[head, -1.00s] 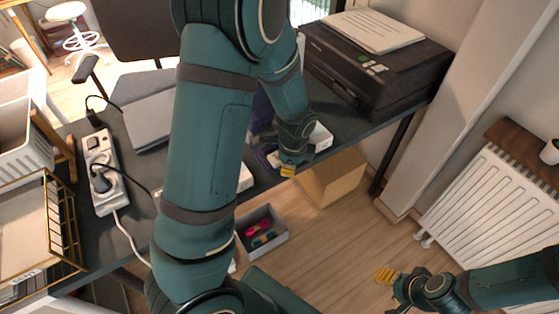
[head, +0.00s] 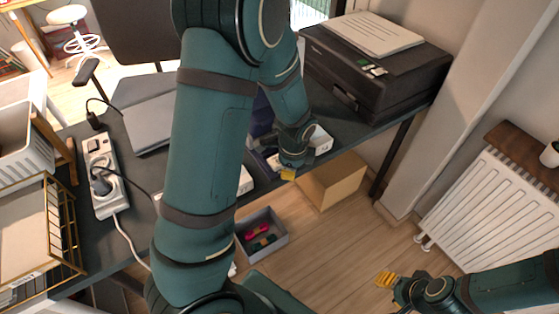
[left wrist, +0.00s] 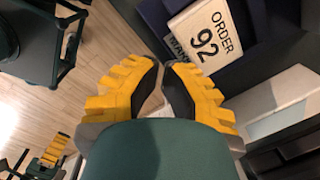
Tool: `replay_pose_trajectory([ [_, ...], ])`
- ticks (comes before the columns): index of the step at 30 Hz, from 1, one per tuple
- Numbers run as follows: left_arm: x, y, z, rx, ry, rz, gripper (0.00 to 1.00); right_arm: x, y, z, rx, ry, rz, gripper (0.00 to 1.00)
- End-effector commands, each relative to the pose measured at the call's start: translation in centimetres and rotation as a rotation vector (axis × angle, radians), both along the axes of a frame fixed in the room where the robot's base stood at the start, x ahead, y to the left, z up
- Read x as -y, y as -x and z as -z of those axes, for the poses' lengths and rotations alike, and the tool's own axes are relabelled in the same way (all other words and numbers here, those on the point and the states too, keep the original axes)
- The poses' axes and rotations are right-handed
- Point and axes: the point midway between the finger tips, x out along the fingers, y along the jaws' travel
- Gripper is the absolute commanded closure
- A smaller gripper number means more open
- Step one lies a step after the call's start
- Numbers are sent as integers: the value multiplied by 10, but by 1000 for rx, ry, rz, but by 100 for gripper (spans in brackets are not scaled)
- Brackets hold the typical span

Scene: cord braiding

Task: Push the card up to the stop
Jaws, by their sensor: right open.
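A light card (left wrist: 208,38) printed "ORDER 92" lies at the top of the left wrist view, against a dark blue holder (left wrist: 258,30). Its lower left part is close to my right-hand fingertip in that view; I cannot tell whether they touch. My left gripper (left wrist: 161,66) has its two yellow fingertips close together, with a narrow gap and nothing visible between them. In the head view my left gripper (head: 288,174) is at the desk's front edge, and my arm hides most of the card area. I cannot make out the stop. My right gripper (head: 386,280) is open and empty, low over the floor.
A white box (head: 320,140) stands beside my left gripper. A black printer (head: 375,80) is at the back right of the desk. A power strip (head: 100,175) and laptop (head: 150,122) are on the left. A grey bin (head: 262,252) and cardboard box (head: 332,183) are below.

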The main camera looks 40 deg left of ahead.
Motion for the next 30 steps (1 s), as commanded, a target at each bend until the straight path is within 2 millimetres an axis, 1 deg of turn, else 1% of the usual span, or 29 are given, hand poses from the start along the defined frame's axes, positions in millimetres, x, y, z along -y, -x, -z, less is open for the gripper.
replay_pose_trajectory([
  [14, -1, -1, 0, 0, 0, -1, 100, 0, 0, 0, 0, 0, 0, 53],
  [30, -19, -8, 0, 1, 0, -1, 100, 0, 0, 0, 0, 0, 0, 53],
])
